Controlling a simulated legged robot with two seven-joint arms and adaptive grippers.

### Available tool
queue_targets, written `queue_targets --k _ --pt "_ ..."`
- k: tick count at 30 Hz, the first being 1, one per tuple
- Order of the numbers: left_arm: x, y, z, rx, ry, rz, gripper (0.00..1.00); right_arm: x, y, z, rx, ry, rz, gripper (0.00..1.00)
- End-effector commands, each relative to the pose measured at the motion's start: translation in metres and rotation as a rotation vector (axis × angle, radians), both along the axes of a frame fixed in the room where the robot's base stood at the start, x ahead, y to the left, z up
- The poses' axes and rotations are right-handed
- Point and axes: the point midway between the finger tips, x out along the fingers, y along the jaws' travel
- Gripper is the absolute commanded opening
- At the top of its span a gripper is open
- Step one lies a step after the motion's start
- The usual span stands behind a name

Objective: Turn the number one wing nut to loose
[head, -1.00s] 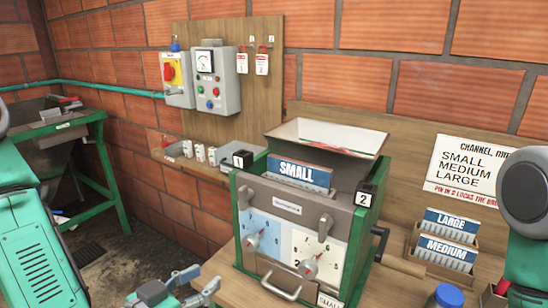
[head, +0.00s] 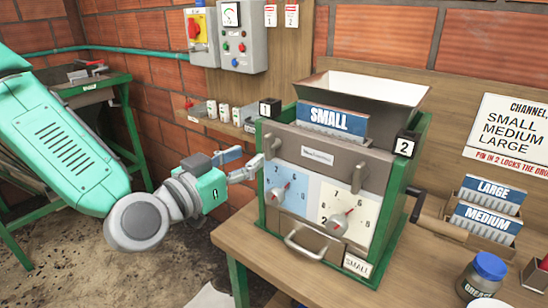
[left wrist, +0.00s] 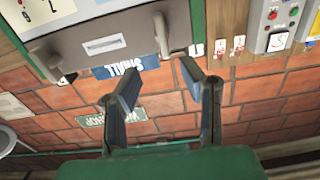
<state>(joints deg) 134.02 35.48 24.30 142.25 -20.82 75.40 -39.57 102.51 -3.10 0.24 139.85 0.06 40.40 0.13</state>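The pulper (head: 325,160) is a grey, green-framed machine on the bench. The number one wing nut (head: 272,147) is a grey upright lever at its upper left front, below the black "1" tag (head: 270,108). A second grey wing nut (head: 355,180) sits at the right, below the "2" tag (head: 406,144). My left gripper (head: 248,163) is open and empty, just left of the number one wing nut. In the left wrist view, that wing nut (left wrist: 160,36) shows beyond the gap between the open fingers (left wrist: 158,78), apart from them. My right gripper is out of view.
A front handle (head: 305,246) and two dials stick out below the wing nuts. A grease jar (head: 482,276) and the LARGE and MEDIUM channel holders (head: 488,208) are at the right. A wall shelf (head: 220,125) is behind my left gripper.

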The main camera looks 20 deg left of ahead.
Motion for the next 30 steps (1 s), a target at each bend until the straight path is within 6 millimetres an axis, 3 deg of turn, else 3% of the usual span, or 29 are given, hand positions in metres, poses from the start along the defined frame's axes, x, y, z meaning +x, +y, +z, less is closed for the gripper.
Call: queue_targets --k 3,9,15,28,29,30 --pt "0.005 -0.001 -0.004 -0.007 -0.004 0.001 0.36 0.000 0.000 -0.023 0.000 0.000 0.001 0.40" --pt "0.047 -0.018 0.002 -0.002 0.002 0.000 0.36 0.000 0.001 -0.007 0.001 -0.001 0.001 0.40" --pt "0.072 -0.032 0.002 0.001 0.001 0.000 0.36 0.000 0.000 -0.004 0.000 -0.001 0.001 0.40" --pt "0.082 -0.029 0.000 -0.004 0.001 0.000 0.36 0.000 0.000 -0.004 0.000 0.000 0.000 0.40" --pt "0.082 -0.029 0.000 -0.004 0.001 0.000 0.29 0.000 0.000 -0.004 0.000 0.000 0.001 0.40" --pt "0.082 -0.029 0.000 -0.004 0.001 0.000 0.15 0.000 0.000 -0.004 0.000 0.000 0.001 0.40"
